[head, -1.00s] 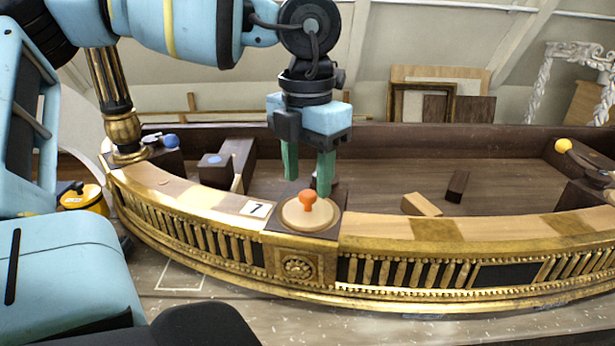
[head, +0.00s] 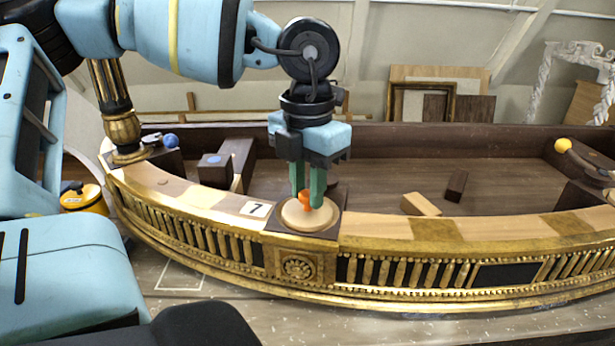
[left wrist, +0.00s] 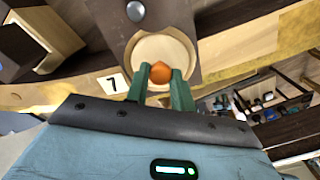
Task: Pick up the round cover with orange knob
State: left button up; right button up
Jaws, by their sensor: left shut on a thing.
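The round cover (head: 298,219) is a pale wooden disc with an orange knob (head: 304,199). It lies flat on a dark square panel at the front middle of the gilt console (head: 300,268). My left gripper (head: 309,200) points down over it with its green fingers closed on the knob. In the left wrist view the cover (left wrist: 180,50) shows behind the knob (left wrist: 160,73), which sits between the two fingertips. The cover appears to rest on the panel. My right gripper is not in view.
A card marked 7 (head: 257,209) lies left of the cover. Wooden blocks (head: 421,204) and a dark block (head: 457,186) lie in the console's recess. A box with a blue disc (head: 214,168) stands at left, and a yellow ball (head: 563,146) sits far right.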

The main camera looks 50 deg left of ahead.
aim_at(307, 193)
pick_arm(q)
notch_tip(307, 193, up, 18)
jog(key=p, duration=0.1)
dwell(0.5)
